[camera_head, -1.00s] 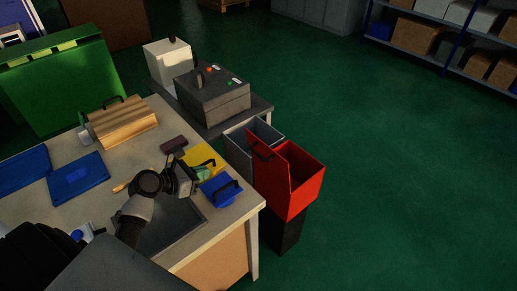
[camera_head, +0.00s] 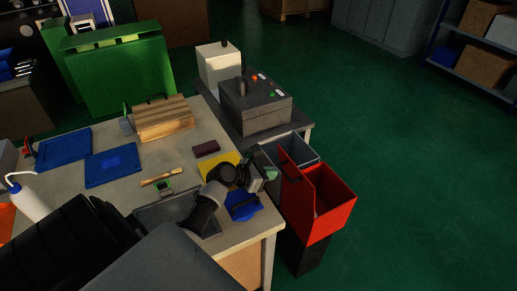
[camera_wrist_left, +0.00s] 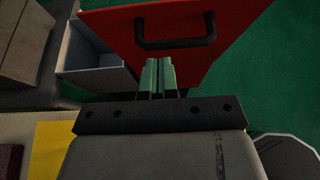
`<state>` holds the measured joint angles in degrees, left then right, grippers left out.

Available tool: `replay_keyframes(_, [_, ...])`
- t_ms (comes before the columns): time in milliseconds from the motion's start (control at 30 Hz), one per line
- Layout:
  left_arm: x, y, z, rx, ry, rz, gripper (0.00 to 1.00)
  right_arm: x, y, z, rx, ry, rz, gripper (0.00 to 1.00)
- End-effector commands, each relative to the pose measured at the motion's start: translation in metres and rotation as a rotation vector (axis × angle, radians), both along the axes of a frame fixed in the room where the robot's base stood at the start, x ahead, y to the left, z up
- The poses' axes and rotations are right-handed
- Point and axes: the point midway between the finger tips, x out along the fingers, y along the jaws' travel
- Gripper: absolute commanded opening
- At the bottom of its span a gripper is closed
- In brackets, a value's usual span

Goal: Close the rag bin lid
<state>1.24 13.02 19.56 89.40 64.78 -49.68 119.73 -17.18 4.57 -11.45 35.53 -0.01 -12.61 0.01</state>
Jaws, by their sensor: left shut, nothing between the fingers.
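The red rag bin (camera_head: 334,210) stands off the right end of the bench on a dark pedestal. Its red lid (camera_head: 296,187) is open and stands upright along the bin's left side. The lid's outer face shows in the left wrist view (camera_wrist_left: 200,70), with a black bar handle (camera_wrist_left: 176,43) on it. My left gripper (camera_head: 272,174) is shut and empty, between the bench edge and the lid. In the left wrist view its green fingertips (camera_wrist_left: 158,72) point at the lid just below the handle; I cannot tell if they touch. My right gripper is not in view.
A grey open bin (camera_head: 308,150) stands directly behind the red bin. A dark press box (camera_head: 255,108) sits on a side table. A blue box with a handle (camera_head: 243,208) and a yellow mat (camera_head: 211,171) lie near the bench edge. The floor right of the bins is clear.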

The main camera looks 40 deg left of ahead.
Motion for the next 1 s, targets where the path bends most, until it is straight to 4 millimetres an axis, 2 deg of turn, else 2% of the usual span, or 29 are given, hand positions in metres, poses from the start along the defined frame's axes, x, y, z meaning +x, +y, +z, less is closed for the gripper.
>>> replay_keyframes(167, [0.011, -0.005, -0.005, -0.001, 0.001, -0.001, 0.00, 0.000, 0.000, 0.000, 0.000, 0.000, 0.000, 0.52])
replay_keyframes(633, [0.013, -0.005, -0.003, 0.003, 0.008, -0.001, 0.00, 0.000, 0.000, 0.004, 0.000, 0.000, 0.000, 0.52])
replay_keyframes(767, [0.018, -0.006, 0.004, 0.012, 0.030, -0.001, 0.00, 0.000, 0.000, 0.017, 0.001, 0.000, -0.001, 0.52])
replay_keyframes(1000, [0.037, -0.007, 0.020, 0.054, 0.133, -0.002, 0.00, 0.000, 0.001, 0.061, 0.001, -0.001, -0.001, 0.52])
